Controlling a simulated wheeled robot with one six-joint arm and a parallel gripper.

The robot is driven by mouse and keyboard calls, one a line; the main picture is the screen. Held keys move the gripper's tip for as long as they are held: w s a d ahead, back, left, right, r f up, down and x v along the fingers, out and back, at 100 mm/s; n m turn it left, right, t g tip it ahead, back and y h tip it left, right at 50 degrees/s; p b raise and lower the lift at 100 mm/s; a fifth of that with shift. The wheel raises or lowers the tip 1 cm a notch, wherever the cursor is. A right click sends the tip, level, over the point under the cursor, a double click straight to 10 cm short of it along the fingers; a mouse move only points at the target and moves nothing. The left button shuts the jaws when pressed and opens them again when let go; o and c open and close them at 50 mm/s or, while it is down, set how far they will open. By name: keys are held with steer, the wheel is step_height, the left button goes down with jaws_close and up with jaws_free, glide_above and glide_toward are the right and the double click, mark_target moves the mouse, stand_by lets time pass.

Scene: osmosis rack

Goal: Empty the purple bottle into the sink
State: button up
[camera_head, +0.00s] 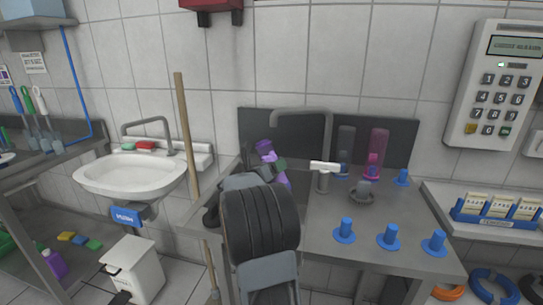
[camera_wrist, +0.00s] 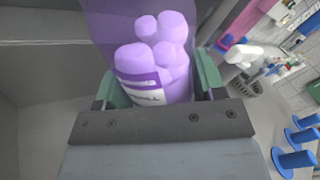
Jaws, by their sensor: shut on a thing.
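The purple bottle (camera_head: 266,152) is held up over the left part of the steel counter (camera_head: 330,255), mostly behind my arm in the head view. My gripper (camera_head: 277,170) is shut on it. In the wrist view the green fingers of my gripper (camera_wrist: 158,90) lie on both sides of the purple bottle (camera_wrist: 130,18). Pale purple rounded shapes and a printed label show there; I cannot tell whether the shapes are contents. A grey steel basin (camera_wrist: 45,85) shows beside it. A white sink (camera_head: 130,180) hangs on the wall at left.
A tap (camera_head: 323,175) stands right of my gripper. Behind it are a grey cylinder (camera_head: 346,145) and a pink one (camera_head: 380,150). Several blue pegs (camera_head: 388,236) stand on the counter. A wooden stick (camera_head: 186,130) leans at the counter's left edge.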

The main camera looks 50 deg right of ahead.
steer(key=s+n+p, duration=0.1)
steer(key=p, duration=0.2)
steer(key=n+p, duration=0.2)
steer(key=p, duration=0.1)
steer(key=shift+s+f+n, duration=0.3)
steer(key=shift+s, duration=0.05)
steer(key=s+r+n+p, duration=0.1)
steer(key=n+p, duration=0.1)
steer(key=p, duration=0.3)
steer(key=s+r+n+p, duration=0.1)
steer(key=s+n+p, duration=0.1)
steer(key=p, duration=0.3)
steer(key=s+r+n+p, duration=0.1)
steer(key=s+n+p, duration=0.1)
steer(key=p, duration=0.4)
steer(key=shift+s+n, duration=0.1)
steer(key=shift+n, duration=0.4)
steer(key=r+n+p, duration=0.2)
steer(key=n, duration=0.1)
steer(key=shift+w+r, duration=0.35)
steer(key=shift+w+r+n+p, duration=0.25)
steer(key=shift+r+n+p, duration=0.75)
steer(key=shift+n, duration=0.6)
steer(key=shift+f, duration=0.1)
